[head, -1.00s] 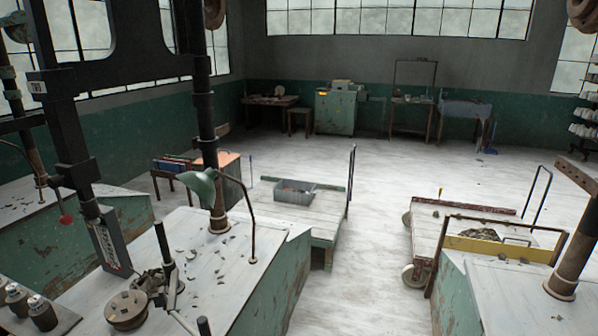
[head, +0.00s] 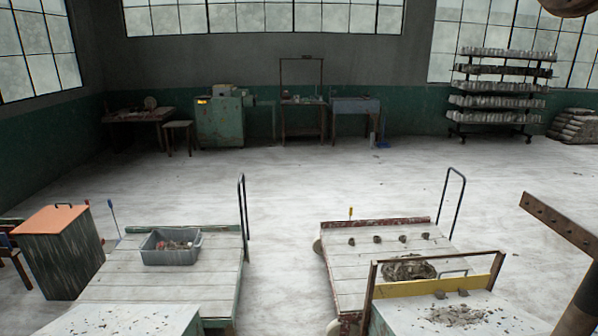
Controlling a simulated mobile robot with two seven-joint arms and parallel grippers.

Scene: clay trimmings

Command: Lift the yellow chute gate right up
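The yellow chute gate (head: 425,288) is a low, long yellow board at the lower right of the head view. It stands in a brown frame with two uprights and a top bar (head: 440,257). The board sits low in the frame, at the far edge of a pale bench top, with a gap between it and the top bar. A thin grey handle (head: 453,272) shows above the board. Grey clay trimmings (head: 456,315) lie on the bench on the near side of the gate. Neither of my grippers is in view.
Behind the gate stands a flat trolley (head: 345,270) with a clay heap (head: 410,268) and several small lumps. Left is another platform (head: 110,282) with a grey bin (head: 172,246). Floor between the trolleys is clear.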

